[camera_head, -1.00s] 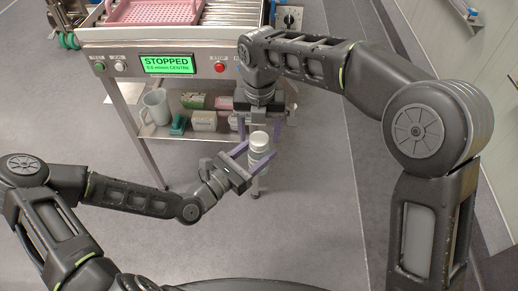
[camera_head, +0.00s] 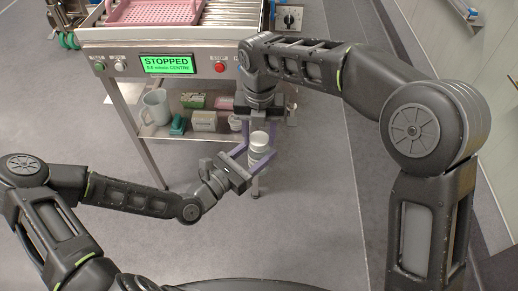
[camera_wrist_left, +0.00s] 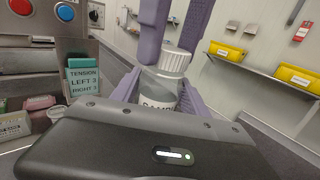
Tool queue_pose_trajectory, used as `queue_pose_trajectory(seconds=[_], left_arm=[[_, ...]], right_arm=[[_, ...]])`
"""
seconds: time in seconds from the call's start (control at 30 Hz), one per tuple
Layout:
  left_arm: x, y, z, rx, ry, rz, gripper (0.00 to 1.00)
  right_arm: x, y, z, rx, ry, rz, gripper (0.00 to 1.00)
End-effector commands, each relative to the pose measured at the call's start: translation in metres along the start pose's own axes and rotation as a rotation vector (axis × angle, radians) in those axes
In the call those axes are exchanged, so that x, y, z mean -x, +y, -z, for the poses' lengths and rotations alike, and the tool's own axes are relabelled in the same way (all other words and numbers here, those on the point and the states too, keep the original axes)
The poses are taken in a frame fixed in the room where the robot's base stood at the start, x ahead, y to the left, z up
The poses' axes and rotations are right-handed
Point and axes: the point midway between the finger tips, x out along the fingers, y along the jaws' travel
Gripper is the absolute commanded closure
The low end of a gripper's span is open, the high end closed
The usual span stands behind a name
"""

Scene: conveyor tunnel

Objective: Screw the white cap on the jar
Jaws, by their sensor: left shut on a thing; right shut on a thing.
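A small jar (camera_head: 257,158) with a ribbed white cap (camera_head: 258,139) is held upright in the air in front of the conveyor. My left gripper (camera_head: 254,154) is shut on the jar's body from the left. In the left wrist view the pale jar (camera_wrist_left: 160,96) shows dark lettering, partly hidden by the gripper. The cap (camera_wrist_left: 175,59) sits on top of the jar; how tightly it is threaded cannot be seen. My right gripper (camera_head: 259,134) reaches down from above, its purple fingers shut on either side of the cap.
The conveyor frame (camera_head: 205,50) stands behind, with a pink tray (camera_head: 150,12) on top and a STOPPED display. Yellow bins (camera_wrist_left: 227,51) sit along the wall. The floor around is clear.

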Motion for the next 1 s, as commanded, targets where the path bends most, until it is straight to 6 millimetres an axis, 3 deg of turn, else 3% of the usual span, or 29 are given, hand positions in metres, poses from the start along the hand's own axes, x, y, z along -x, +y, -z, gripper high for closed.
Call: queue_pose_trajectory(seconds=[0.2, 0.47, 0.67, 1.0], left_arm=[[-0.0001, 0.0002, -0.0005, 0.000, -0.001, -0.001, 1.00], [-0.0001, 0.0003, -0.0005, 0.000, -0.001, -0.001, 1.00], [0.0000, 0.0003, -0.0004, 0.000, -0.001, -0.001, 1.00], [0.0000, 0.0004, -0.0004, 0.000, -0.001, -0.001, 1.00]], right_arm=[[0.0001, -0.0004, -0.0002, 0.000, 0.000, 0.001, 1.00], [0.0001, -0.0005, -0.0002, -0.113, -0.001, 0.001, 1.00], [0.0000, 0.0003, 0.0002, -0.545, -0.001, 0.000, 1.00], [-0.0006, 0.0005, -0.0001, -1.465, -0.003, 0.000, 1.00]])
